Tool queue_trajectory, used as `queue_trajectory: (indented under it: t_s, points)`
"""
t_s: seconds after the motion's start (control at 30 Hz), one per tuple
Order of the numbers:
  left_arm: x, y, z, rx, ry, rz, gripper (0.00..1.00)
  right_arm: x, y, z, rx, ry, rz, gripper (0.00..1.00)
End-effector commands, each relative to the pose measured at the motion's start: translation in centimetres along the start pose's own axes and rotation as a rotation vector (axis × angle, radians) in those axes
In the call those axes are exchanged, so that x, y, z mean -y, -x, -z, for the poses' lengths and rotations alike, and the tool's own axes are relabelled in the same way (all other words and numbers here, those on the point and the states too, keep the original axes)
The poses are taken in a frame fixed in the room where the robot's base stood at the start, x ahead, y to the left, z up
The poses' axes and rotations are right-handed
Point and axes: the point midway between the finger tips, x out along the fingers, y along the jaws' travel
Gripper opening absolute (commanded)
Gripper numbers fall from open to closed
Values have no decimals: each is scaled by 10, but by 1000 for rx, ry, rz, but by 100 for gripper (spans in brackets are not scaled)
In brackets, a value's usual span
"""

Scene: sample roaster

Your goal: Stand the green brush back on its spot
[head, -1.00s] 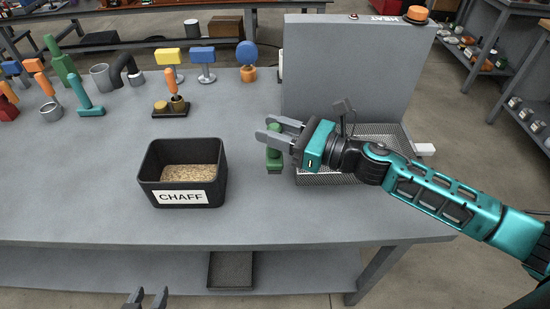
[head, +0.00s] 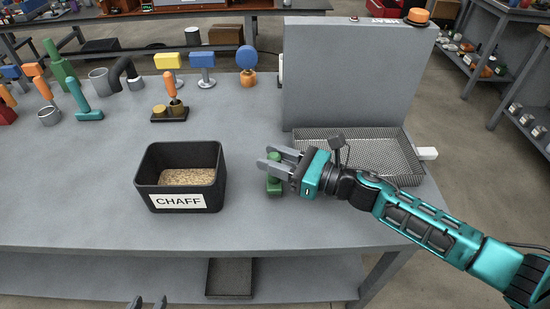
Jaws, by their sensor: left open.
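The green brush (head: 274,187) is in the head view, right of the chaff bin and near the table's front. It looks upright, its wider end down. My right gripper (head: 268,160) reaches in from the right and its jaws are around the brush's upper part, which they partly hide. I cannot tell whether the brush's lower end touches the table. I cannot make out a marked spot for the brush.
The black chaff bin (head: 150,190) stands left of the brush. A mesh tray (head: 395,175) and an upright grey panel (head: 345,75) are to the right. Tools, including a teal one (head: 84,105), stand at the back left. The table's front left is clear.

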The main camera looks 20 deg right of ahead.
Motion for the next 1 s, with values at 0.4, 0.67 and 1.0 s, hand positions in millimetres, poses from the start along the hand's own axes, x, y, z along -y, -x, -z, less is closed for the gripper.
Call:
queue_trajectory:
  t_s: [0.4, 0.67, 1.0]
  points:
    - [0, 0, 1, -1, 0, 0, 43, 0, 0, 0, -1, 0, 0, 61]
    - [0, 1, 3, -3, 0, 0, 43, 0, 9, -1, -3, -2, 0, 61]
    - [0, -4, -5, -2, 0, 0, 43, -1, 72, 0, -5, -3, 1, 61]
